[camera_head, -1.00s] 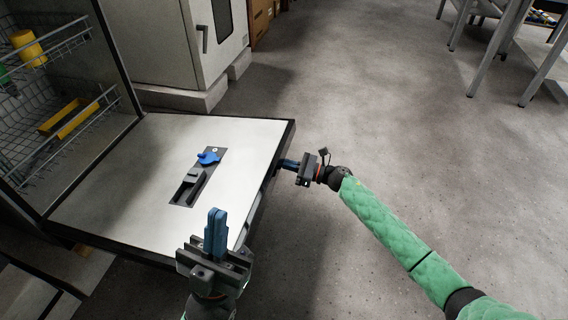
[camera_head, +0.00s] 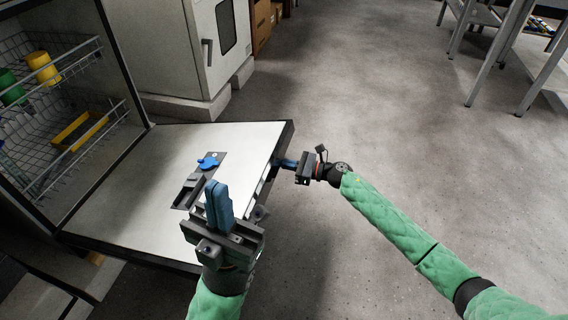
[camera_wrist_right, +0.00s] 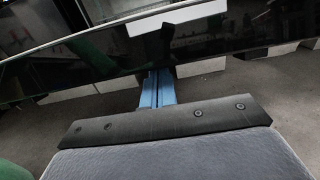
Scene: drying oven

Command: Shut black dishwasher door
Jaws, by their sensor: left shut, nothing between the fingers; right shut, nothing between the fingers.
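The dishwasher door (camera_head: 120,200) is folded down and open, its pale inner side facing up and its dark edge toward my right arm. A detergent holder with a blue cap (camera_head: 207,162) sits on the inner side. My left gripper (camera_head: 218,205) is shut and empty, in front of the door's near part; whether it touches cannot be told. My right gripper (camera_head: 287,164) is shut and empty at the door's outer edge. In the right wrist view its blue fingers (camera_wrist_right: 158,90) reach the black glossy door front (camera_wrist_right: 200,45); their tips meet its lower edge.
The dishwasher's wire racks (camera_head: 75,120) hold a yellow cup (camera_head: 43,68), a green cup (camera_head: 10,88) and a yellow tray (camera_head: 80,131). A white cabinet (camera_head: 170,50) stands behind the door. Metal table legs (camera_head: 490,60) are at the upper right. Floor on the right is clear.

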